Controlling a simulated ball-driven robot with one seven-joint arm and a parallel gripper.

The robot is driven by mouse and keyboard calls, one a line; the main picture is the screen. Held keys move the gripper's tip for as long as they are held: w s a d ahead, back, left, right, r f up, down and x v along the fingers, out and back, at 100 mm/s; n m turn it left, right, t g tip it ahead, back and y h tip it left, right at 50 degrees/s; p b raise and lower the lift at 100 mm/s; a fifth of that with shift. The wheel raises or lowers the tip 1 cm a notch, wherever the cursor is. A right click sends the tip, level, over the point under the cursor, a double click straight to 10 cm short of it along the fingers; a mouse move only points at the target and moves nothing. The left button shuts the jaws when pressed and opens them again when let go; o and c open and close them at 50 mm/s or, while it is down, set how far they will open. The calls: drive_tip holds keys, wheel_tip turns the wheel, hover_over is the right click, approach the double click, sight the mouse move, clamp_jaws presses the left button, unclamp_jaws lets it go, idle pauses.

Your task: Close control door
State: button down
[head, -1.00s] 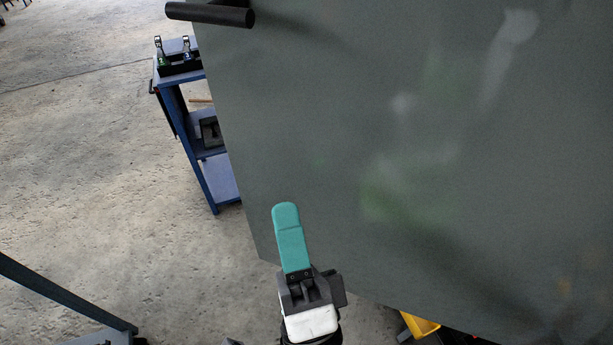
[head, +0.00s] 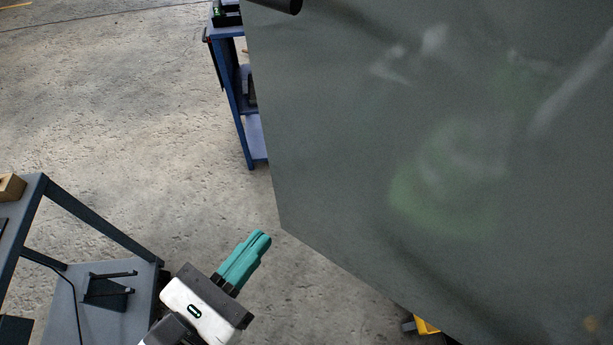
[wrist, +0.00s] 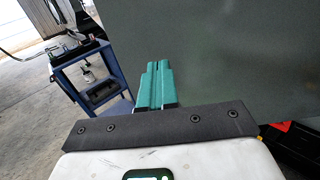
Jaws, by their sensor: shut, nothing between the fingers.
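The control door (head: 430,130) is a large grey-green panel filling the right of the head view, with faint reflections on its face. A dark bar handle (head: 285,4) shows at its top left, cut by the picture's edge. The door also fills the right of the wrist view (wrist: 240,60). My gripper (head: 263,237) has teal fingers, closed together and empty. In the head view it is just left of the door's lower left corner; I cannot tell whether it touches.
A blue cart (head: 240,95) stands behind the door's left edge; it also shows in the wrist view (wrist: 100,75). A dark metal bench (head: 100,225) stands at lower left. A yellow item (head: 425,326) lies below the door. Concrete floor (head: 120,100) is clear between cart and bench.

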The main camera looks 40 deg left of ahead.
sight(317, 171)
drive_tip(key=w+p, duration=0.1)
drive_tip(key=w, duration=0.2)
drive_tip(key=w+a, duration=0.1)
drive_tip(key=w, duration=0.3)
drive_tip(key=w+p, duration=0.1)
drive_tip(key=w, duration=0.3)
drive_tip(key=shift+w+a+p, duration=0.15)
drive_tip(key=shift+p, duration=0.2)
drive_tip(key=shift+w, duration=0.3)
